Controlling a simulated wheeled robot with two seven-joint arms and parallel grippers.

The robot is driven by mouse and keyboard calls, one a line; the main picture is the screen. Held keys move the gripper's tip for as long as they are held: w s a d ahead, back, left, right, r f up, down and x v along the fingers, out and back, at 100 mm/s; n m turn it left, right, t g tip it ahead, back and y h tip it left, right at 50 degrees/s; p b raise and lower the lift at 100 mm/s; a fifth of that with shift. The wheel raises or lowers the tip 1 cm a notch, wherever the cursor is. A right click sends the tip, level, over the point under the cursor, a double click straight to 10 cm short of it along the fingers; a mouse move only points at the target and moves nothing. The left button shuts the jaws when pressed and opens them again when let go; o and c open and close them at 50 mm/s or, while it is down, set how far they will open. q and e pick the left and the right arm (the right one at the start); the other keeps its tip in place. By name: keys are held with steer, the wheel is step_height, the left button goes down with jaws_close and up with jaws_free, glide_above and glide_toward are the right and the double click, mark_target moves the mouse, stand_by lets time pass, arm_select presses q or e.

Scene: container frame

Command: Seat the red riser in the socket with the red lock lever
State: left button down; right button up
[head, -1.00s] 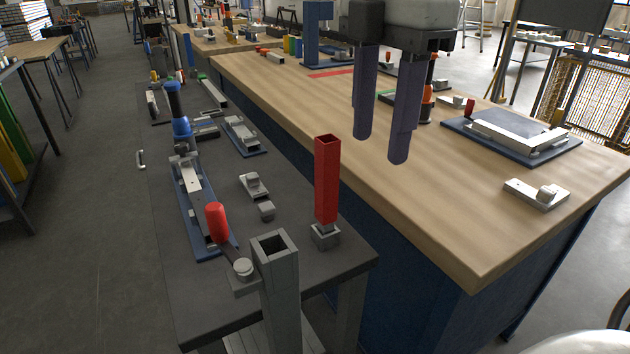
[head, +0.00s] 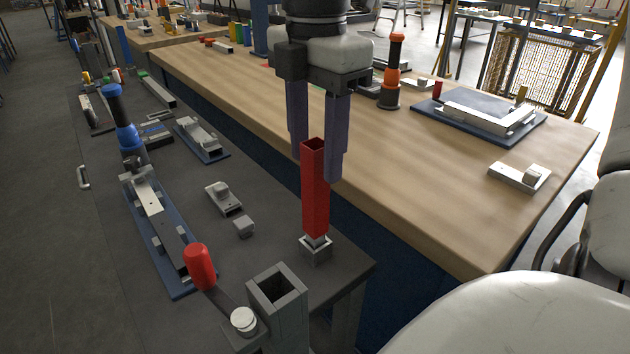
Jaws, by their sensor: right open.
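The red riser (head: 315,192) is a tall square tube with an open top. It stands upright on a small grey base (head: 316,250) near the right edge of the dark table. My right gripper (head: 318,166) is open and points down, its two purple fingers at the riser's upper part; I cannot tell whether they straddle it or are behind it. The red lock lever (head: 199,266) has a red knob on a dark arm. Beside its pivot is the grey square socket (head: 277,288), open and empty at the top. My left gripper is not in view.
A blue-handled clamp (head: 119,108) stands on the dark table (head: 150,255) at the left. Small grey blocks (head: 244,226) lie between lever and riser. The wooden bench (head: 420,185) is to the right, with an orange-handled fixture (head: 393,75) and a grey bracket (head: 520,176).

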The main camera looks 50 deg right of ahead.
mark_target(315, 171)
step_height(315, 171, down, 4)
steer(key=shift+r, duration=0.1)
jaws_close()
stand_by(0.4)
